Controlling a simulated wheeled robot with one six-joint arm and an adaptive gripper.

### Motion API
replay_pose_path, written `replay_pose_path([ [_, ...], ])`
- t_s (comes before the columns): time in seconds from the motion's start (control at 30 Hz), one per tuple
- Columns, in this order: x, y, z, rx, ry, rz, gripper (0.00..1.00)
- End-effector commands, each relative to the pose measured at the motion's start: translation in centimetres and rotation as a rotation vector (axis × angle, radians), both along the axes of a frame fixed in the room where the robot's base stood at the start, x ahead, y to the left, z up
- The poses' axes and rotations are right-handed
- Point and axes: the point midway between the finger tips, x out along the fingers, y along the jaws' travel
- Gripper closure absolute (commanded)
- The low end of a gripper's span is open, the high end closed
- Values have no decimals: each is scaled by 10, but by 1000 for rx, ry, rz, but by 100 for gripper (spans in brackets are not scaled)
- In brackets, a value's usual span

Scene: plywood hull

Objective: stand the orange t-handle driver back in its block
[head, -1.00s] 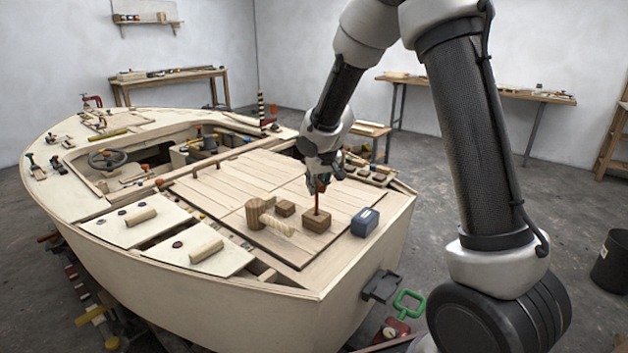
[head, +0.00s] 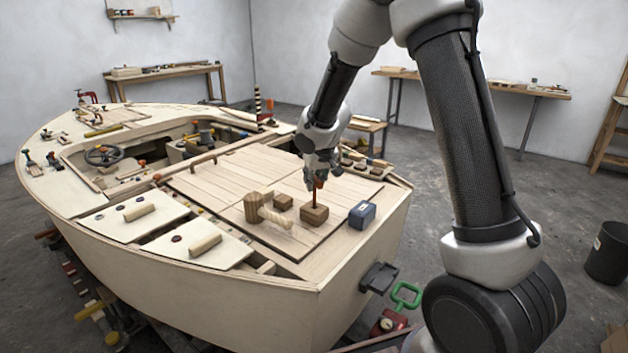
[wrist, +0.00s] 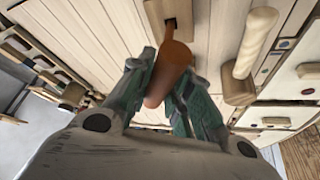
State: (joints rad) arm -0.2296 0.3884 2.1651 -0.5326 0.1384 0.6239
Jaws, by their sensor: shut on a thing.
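The orange T-handle driver (wrist: 168,72) is between the fingers of my gripper (wrist: 160,88) in the wrist view, and the gripper is shut on its handle. The block also shows at the top of the wrist view (wrist: 182,10), with a dark opening near the driver.
A wooden mallet (head: 254,207) and a small wooden block (head: 283,201) lie left of the driver's block on the plank deck (head: 225,180). A blue box (head: 362,214) stands close on its right. The deck behind is mostly clear.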

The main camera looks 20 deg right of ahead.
Motion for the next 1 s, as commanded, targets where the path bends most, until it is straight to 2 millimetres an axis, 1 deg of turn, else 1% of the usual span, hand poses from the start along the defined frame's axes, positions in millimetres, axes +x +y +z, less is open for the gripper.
replay_pose_path([
  [0.17, 0, 0, 0, 0, 0, 0, 100],
  [0.2, 0, 0, 0, 0, 0, 0, 73],
  [0.27, 0, 0, 0, 0, 0, 0, 62],
  [0.3, 0, 0, 0, 0, 0, 0, 55],
  [0.57, 0, 0, 0, 0, 0, 0, 55],
  [0.67, -1, 0, 3, 1, -1, -1, 55],
  [0.77, -5, -1, 15, 0, -5, -3, 55],
  [0.87, -15, 0, 32, 3, -5, -1, 55],
  [1.0, -30, -2, 61, 3, -6, 0, 55],
])
